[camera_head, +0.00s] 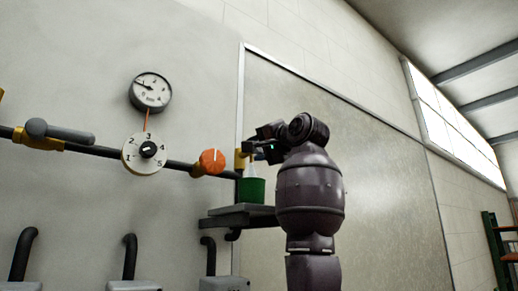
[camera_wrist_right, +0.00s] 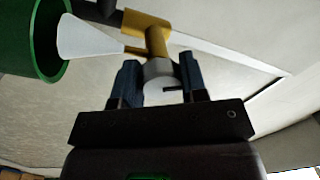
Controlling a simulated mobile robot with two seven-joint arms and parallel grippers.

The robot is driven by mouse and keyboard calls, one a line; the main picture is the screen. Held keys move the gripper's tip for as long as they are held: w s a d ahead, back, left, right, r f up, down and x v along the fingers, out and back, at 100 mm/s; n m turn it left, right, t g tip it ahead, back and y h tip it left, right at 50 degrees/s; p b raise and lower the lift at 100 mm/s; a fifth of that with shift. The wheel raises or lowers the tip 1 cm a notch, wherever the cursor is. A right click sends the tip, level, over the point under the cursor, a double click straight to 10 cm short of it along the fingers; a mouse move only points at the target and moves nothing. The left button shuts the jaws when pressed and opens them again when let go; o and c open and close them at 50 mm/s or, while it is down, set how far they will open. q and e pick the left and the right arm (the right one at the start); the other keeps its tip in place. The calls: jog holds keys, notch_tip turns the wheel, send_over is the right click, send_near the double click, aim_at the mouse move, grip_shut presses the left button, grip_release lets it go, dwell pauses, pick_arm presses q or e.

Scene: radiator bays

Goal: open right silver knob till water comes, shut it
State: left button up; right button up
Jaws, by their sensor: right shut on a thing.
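The silver knob (camera_wrist_right: 160,80) sits on a brass valve (camera_wrist_right: 148,30) in the right wrist view, with a dark mark on its face. My right gripper (camera_wrist_right: 159,69) has one finger on each side of it and is shut on it. A pale cone of water (camera_wrist_right: 95,40) runs from the thin brass spout into a green cup (camera_wrist_right: 30,35). In the head view my right gripper (camera_head: 264,148) is at the brass valve (camera_head: 240,159), and the knob is hidden behind it. The pale stream shows above the green cup (camera_head: 251,190). My left gripper is out of view.
The cup stands on a grey shelf (camera_head: 232,215). Left along the dark pipe are an orange knob (camera_head: 211,161), a white numbered dial (camera_head: 144,153) and a grey-handled brass valve (camera_head: 60,131). A round gauge (camera_head: 150,91) is above. Bent pipes (camera_head: 130,256) stand below.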

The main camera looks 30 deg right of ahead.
dwell(0.5)
jog(key=o, duration=0.9)
jog(key=shift+s, duration=0.1)
jog(key=b+v, duration=0.3)
jog(key=v, duration=0.7)
jog(key=shift+s, duration=0.35)
jog(key=shift+f, duration=0.15)
